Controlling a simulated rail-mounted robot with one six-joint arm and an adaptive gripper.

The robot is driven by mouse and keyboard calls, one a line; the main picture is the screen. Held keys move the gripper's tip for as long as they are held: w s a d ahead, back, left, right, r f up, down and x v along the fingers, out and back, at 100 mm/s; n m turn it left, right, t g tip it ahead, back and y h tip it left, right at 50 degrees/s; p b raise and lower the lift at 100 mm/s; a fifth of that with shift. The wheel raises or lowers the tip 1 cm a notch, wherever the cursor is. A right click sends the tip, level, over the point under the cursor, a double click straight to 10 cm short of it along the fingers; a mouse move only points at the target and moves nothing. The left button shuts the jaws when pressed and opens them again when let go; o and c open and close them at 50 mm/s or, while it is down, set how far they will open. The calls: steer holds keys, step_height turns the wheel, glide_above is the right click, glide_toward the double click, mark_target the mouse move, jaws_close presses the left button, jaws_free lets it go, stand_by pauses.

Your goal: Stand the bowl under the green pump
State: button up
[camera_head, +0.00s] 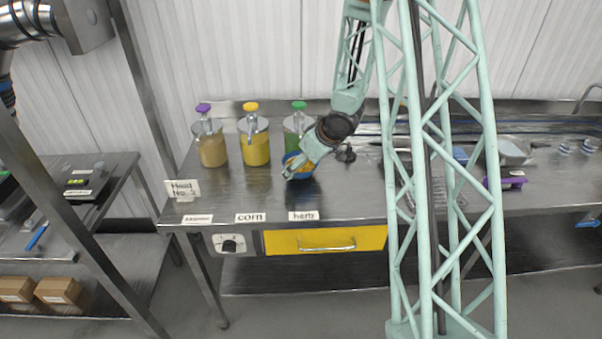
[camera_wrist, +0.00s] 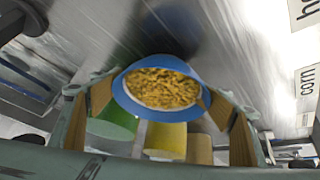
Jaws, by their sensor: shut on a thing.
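The green pump (camera_head: 299,105) tops a green container (camera_head: 290,140) at the back of the steel counter, right of the other two. My gripper (camera_head: 295,174) is in front of that container and hides its lower part. It is shut on the blue bowl (camera_head: 291,159), which is mostly hidden in the head view. In the wrist view the bowl (camera_wrist: 160,63) sits between the two fingers and holds brownish-yellow food (camera_wrist: 162,89). The green container (camera_wrist: 113,128) shows beyond it. I cannot tell whether the bowl touches the counter.
A yellow-pump container (camera_head: 255,149) and a purple-pump container (camera_head: 211,150) stand left of the green one. Labels "corn" (camera_head: 250,218) and "herb" (camera_head: 303,216) lie along the front edge. A small dark object (camera_head: 346,154) lies right of my gripper.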

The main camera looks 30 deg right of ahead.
steer(key=shift+f+b, duration=0.35)
steer(key=shift+f, duration=0.65)
steer(key=shift+f, duration=0.15)
steer(key=o, duration=1.1)
steer(key=shift+v, duration=0.75)
steer(key=p+v, duration=0.4)
steer(key=v, duration=0.7)
steer(key=shift+w, duration=0.1)
